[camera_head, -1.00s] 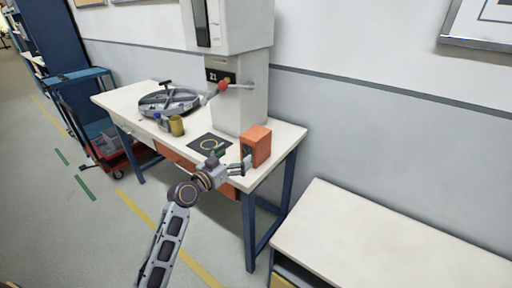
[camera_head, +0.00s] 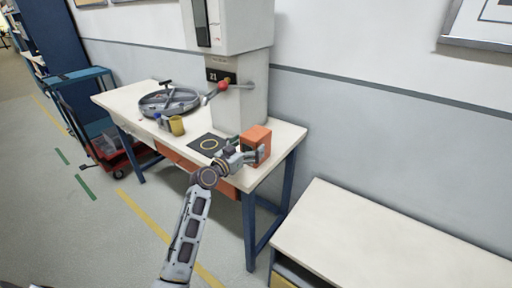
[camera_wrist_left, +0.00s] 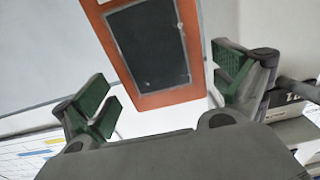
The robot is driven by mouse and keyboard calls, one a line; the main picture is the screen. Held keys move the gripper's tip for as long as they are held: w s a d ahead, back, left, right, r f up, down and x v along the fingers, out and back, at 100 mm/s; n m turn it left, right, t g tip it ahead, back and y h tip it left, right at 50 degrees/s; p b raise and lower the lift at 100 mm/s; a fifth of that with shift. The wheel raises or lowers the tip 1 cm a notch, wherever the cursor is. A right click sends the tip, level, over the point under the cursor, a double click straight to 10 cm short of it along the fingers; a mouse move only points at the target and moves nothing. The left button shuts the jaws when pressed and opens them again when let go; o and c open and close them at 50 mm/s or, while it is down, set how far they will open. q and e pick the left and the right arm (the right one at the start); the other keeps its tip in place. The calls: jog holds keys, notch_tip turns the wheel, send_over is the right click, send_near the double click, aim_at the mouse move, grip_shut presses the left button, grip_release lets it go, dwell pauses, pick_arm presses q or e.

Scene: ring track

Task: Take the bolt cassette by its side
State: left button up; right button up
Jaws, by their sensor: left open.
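The bolt cassette (camera_head: 257,143) is an orange box standing upright near the right end of the white workbench (camera_head: 290,133). My left gripper (camera_head: 254,156) is open at the cassette's near side, with its fingers around the lower part of the box. In the left wrist view the cassette (camera_wrist_left: 150,50) shows an orange face with a dark panel, between the two green-padded fingers of the left gripper (camera_wrist_left: 165,90). A gap shows on both sides of it. My right gripper is not in view.
A grey machine column (camera_head: 240,95) with a red-knobbed lever (camera_head: 223,86) stands behind the cassette. A black mat with a ring (camera_head: 209,145), a yellow cup (camera_head: 177,125) and a round grey fixture (camera_head: 168,101) lie to the left. A second bench (camera_head: 380,240) is at the right.

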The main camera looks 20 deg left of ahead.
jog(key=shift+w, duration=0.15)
pick_arm(q)
jog(key=shift+w, duration=0.1)
jog(key=shift+x, duration=1)
jog(key=shift+w+d+f, duration=0.1)
jog(key=shift+w, duration=0.6)
jog(key=shift+x, duration=0.75)
jog(key=shift+w, duration=0.1)
